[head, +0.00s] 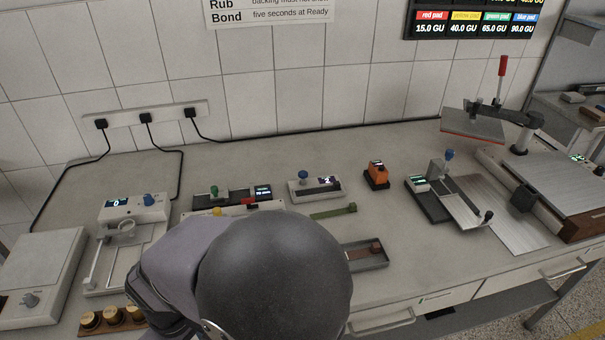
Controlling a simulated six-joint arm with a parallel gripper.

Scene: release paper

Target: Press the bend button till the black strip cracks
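My arm's dark rounded joint and grey sleeve fill the lower middle of the head view; my gripper is not visible. A small white device (318,191) with a blue button (303,174) and a lit display stands behind the arm. I cannot tell which button is the bend button. I cannot make out a black strip for certain, nor whether any strip is cracked.
An orange meter (376,176) stands right of the middle. A dark tray (367,256) lies near the front edge. A green bar (333,211) lies on the bench. A tester with a blue knob (450,155) and a large press (552,185) stand at right. Gold-topped cylinders (112,318) sit front left.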

